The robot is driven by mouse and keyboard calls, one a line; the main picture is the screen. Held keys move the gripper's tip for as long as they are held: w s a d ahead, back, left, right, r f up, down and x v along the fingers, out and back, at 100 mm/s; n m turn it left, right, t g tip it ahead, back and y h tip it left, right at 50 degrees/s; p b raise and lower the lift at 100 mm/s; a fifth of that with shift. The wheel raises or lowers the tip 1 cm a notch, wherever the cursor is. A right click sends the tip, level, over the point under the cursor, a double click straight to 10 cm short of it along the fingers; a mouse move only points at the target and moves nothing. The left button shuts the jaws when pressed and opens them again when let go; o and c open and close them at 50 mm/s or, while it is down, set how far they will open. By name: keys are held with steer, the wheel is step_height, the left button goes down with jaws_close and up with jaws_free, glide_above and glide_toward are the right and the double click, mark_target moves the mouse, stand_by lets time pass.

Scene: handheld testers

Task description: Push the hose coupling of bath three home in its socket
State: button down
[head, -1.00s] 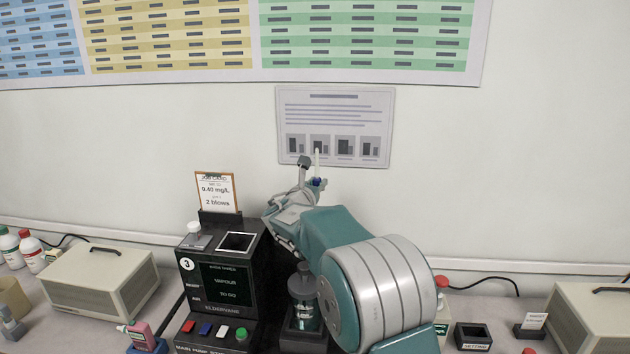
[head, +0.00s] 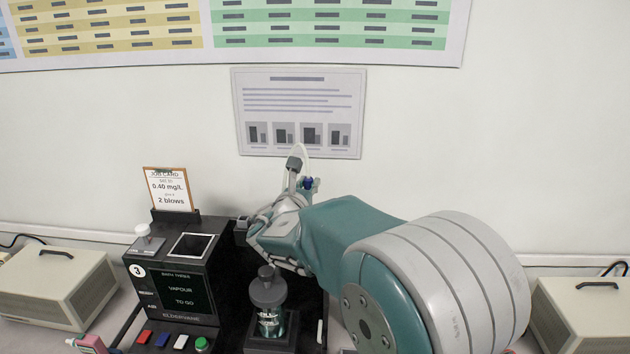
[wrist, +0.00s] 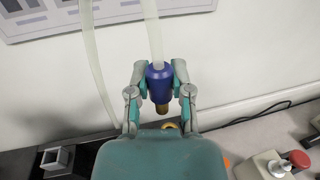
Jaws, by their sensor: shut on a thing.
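The hose coupling, a blue sleeve with a brass lower end, is in the wrist view (wrist: 159,82), and a bit of its blue shows in the head view (head: 308,183). A pale translucent hose (wrist: 152,30) rises from its top. My gripper (wrist: 160,70) is shut on the blue sleeve, one finger on each side. The brass end hangs free over the dark housing. A small brass ring (wrist: 171,126) below it, possibly the socket, is partly hidden by my wrist. Bath three (head: 185,285) is the black unit marked 3, left of my arm.
A dark lidded jar (head: 268,300) stands close below my gripper. A job card (head: 168,190) stands behind bath three. Beige boxes (head: 58,285) (head: 585,312) sit at both sides. A grey square block (wrist: 55,158) and a red-knobbed item (wrist: 298,159) flank my wrist.

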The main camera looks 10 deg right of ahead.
steer(key=shift+a+f, duration=0.15)
steer(key=shift+a, duration=0.25)
steer(key=d+f, duration=0.2)
steer(key=d, duration=0.1)
steer(key=shift+f, duration=0.3)
steer(key=shift+a+f, duration=0.1)
steer(key=shift+f, duration=0.2)
steer(key=shift+a+f, duration=0.3)
steer(key=shift+a, duration=0.2)
steer(key=shift+a+f, duration=0.25)
steer(key=shift+a, duration=0.25)
steer(key=shift+d, duration=0.75)
steer(key=shift+a, duration=0.85)
steer(key=shift+d, duration=0.35)
steer(key=shift+d, duration=0.1)
steer(key=shift+f, duration=0.85)
